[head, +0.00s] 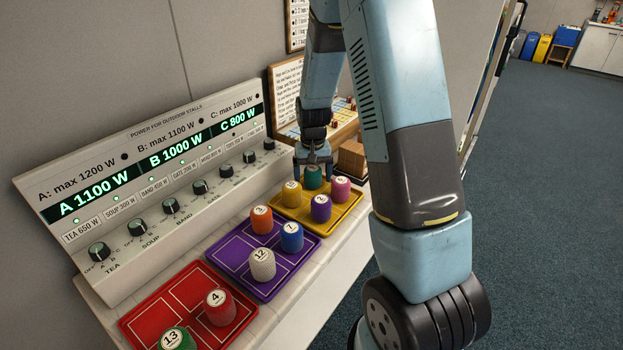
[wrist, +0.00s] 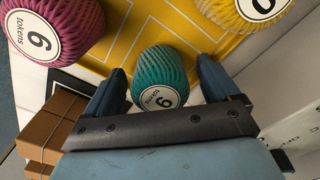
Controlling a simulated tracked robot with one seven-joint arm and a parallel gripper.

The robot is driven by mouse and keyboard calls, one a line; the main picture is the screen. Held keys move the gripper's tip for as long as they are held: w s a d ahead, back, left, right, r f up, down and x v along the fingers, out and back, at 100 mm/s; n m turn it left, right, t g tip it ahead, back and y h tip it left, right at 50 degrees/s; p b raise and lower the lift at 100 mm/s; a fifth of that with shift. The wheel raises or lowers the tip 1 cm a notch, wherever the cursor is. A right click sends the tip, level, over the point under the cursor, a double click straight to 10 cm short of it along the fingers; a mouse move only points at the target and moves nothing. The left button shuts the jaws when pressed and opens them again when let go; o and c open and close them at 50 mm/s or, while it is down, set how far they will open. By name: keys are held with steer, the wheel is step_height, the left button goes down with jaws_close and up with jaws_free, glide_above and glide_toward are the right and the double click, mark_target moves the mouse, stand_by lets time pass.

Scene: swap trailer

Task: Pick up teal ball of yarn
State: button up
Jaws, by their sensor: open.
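The teal ball of yarn (head: 313,177) stands at the back of the yellow tray (head: 343,208) in the head view. It carries a round white label. In the wrist view the teal ball (wrist: 167,75) is between the two fingers of my gripper (wrist: 166,90). The fingers are apart, with a gap on each side of the ball. In the head view my gripper (head: 313,167) points down over the teal ball.
A pink ball (head: 341,187), a yellow ball (head: 291,195) and a purple ball (head: 321,208) share the yellow tray. A control panel (head: 150,190) stands along the left. Brown boxes (wrist: 50,130) lie near the gripper. Purple (head: 228,262) and red (head: 150,325) trays are nearer.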

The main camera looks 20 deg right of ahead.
steer(key=shift+f, duration=0.25)
steer(key=shift+c, duration=0.4)
steer(key=c, duration=1.1)
